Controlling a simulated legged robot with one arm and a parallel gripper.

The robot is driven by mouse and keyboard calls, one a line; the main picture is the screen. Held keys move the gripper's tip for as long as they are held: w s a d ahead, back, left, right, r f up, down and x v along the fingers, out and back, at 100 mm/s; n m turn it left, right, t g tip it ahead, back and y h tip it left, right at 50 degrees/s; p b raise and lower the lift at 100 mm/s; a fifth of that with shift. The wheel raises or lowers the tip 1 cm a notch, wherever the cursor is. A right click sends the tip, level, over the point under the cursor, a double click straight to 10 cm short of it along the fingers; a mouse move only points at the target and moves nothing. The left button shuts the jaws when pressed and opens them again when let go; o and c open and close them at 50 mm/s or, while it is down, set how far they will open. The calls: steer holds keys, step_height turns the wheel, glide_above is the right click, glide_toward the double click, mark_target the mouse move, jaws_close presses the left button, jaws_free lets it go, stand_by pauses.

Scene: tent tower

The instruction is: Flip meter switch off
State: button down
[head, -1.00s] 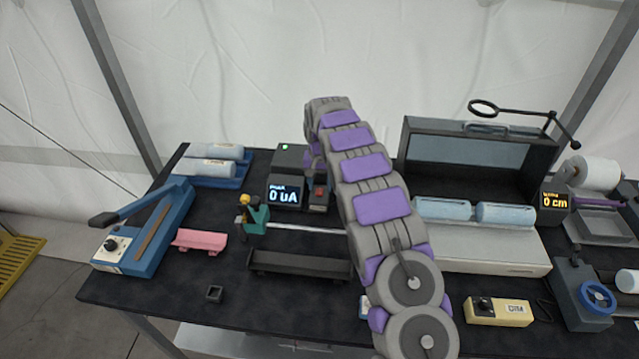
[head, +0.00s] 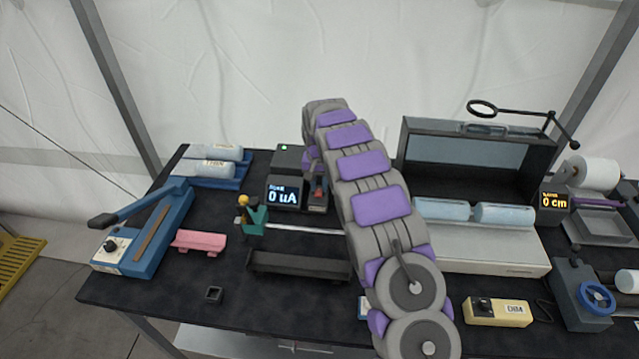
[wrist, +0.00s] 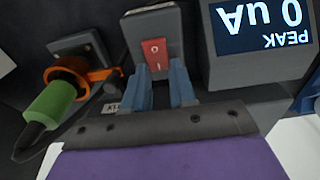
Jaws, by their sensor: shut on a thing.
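The meter (head: 285,192) is a dark box at the back of the table; its display reads 0 uA. The wrist view shows the display (wrist: 262,22) upside down, with PEAK on it. The meter switch (wrist: 155,53) is a red rocker with O and I marks on a grey housing; it also shows in the head view (head: 318,190) beside the display. My gripper (wrist: 161,68) has its two blue fingers at the switch, one on each side, shut on it. The finger contact is partly hard to see. In the head view my arm hides the gripper.
A green-handled tool in an orange ring (wrist: 72,85) stands close beside the switch in the wrist view. A teal holder (head: 254,219) and a dark trough (head: 298,265) lie in front of the meter. A grey open case (head: 478,165) stands to the right.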

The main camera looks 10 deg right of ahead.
steer(key=shift+s+a+t+h, duration=0.1)
steer(key=shift+s+t+h, duration=0.2)
steer(key=shift+t, duration=0.55)
steer(key=shift+s+a+t+h, duration=0.1)
steer(key=shift+s+t+h, duration=0.15)
steer(key=shift+t, duration=0.6)
steer(key=shift+r, duration=0.1)
steer(key=c, duration=0.9)
jaws_free()
steer(key=shift+r, duration=0.1)
